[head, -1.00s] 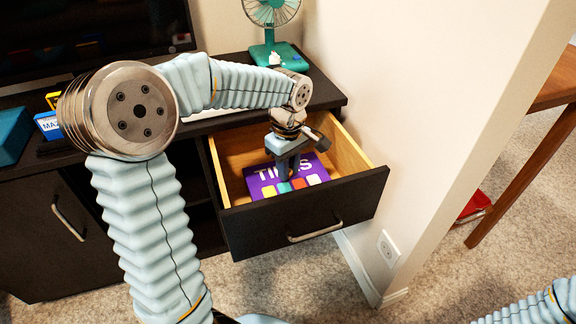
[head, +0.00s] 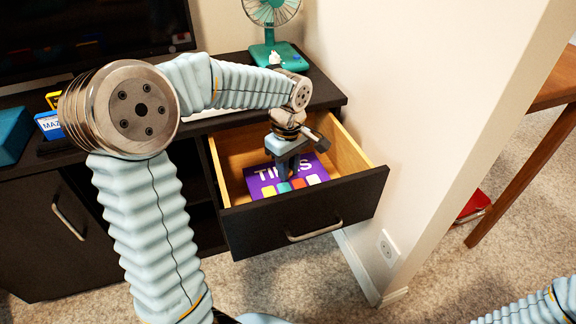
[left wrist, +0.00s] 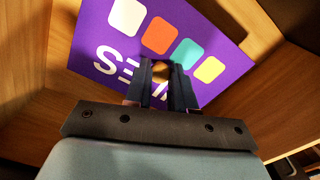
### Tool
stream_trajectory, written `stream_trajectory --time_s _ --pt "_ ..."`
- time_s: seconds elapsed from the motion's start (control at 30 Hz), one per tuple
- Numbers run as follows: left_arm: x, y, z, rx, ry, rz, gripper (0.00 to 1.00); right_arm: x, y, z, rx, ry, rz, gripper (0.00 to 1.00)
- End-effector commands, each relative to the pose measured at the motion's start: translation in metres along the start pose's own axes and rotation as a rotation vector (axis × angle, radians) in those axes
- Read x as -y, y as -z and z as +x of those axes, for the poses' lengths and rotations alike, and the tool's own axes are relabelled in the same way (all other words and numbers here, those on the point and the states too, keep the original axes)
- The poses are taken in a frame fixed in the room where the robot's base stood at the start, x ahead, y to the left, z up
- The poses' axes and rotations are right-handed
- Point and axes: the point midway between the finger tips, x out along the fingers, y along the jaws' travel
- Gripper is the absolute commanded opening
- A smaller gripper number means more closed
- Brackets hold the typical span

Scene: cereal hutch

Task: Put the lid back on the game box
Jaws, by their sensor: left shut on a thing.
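A purple game box lid (head: 262,187) with white lettering and coloured squares lies in the open drawer (head: 300,222). It also shows in the left wrist view (left wrist: 185,22), slanted in the wooden drawer. My left gripper (head: 287,174) points down over the middle of the lid and hides part of the lettering. In the left wrist view its fingers (left wrist: 160,72) are close together on a small brownish-gold knob (left wrist: 161,70) at the lid. Whether a box lies under the lid is hidden. My right gripper is out of view.
A teal fan (head: 275,52) stands on the dark cabinet above. A white wall (head: 400,120) rises just right of the drawer. A red object (head: 472,207) lies on the carpet at the right.

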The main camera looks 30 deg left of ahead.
Motion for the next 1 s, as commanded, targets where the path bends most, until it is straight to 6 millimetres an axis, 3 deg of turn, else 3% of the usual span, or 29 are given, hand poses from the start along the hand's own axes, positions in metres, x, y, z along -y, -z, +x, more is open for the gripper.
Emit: stream_trajectory --time_s 0.87,0.9,1.0 --pt "-0.0001 -0.0002 0.0010 0.000 0.000 0.000 0.00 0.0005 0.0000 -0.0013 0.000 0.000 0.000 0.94" --pt "-0.0001 -0.0002 0.0010 0.000 0.000 0.000 0.27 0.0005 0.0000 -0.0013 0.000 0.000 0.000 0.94" --pt "-0.0001 -0.0002 0.0010 0.000 0.000 0.000 0.42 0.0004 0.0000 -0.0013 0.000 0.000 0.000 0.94"
